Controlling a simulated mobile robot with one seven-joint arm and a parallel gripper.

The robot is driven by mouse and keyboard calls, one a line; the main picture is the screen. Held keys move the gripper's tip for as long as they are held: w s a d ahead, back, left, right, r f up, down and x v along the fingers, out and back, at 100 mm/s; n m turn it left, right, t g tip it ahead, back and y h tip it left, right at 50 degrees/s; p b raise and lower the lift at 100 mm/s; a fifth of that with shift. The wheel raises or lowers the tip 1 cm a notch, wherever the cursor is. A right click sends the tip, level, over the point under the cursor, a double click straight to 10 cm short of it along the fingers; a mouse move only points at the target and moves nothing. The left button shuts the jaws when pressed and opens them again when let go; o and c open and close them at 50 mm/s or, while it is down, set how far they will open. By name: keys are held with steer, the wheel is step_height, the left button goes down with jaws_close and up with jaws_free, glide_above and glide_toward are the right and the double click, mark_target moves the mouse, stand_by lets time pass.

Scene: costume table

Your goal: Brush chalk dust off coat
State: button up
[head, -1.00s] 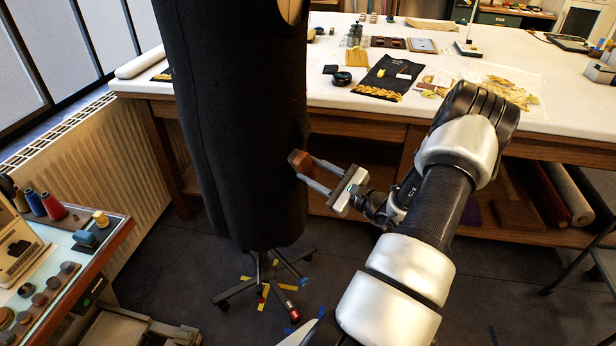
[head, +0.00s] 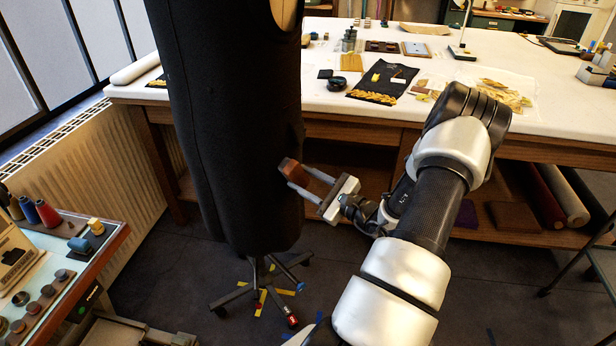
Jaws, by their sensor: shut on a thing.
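The dark coat (head: 235,130) hangs on a dress form that stands on a wheeled base (head: 262,285) with yellow and red marks. My gripper (head: 300,178) is shut on a small brown brush (head: 291,169) with a wooden-looking back. The brush is at the lower right side of the coat. I cannot tell whether it touches the cloth. No chalk dust is clear to see on the coat at this size.
A long white-topped table (head: 450,105) stands behind, with a black cloth with gold trim (head: 382,82) and small tools on it. A side table (head: 55,280) with thread spools is at the lower left. Fabric rolls (head: 560,195) lie under the long table. Dark floor is open around the base.

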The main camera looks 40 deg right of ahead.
steer(key=a, duration=0.4)
steer(key=shift+s+a+r, duration=0.1)
steer(key=shift+s+a, duration=0.15)
steer(key=shift+p, duration=0.3)
steer(key=s+d, duration=0.1)
steer(key=s, duration=0.5)
steer(key=shift+d, duration=0.35)
steer(key=shift+s, duration=0.1)
steer(key=shift+s+d, duration=0.15)
steer(key=shift+s, duration=0.55)
steer(key=shift+s+d, duration=0.15)
steer(key=shift+s, duration=0.55)
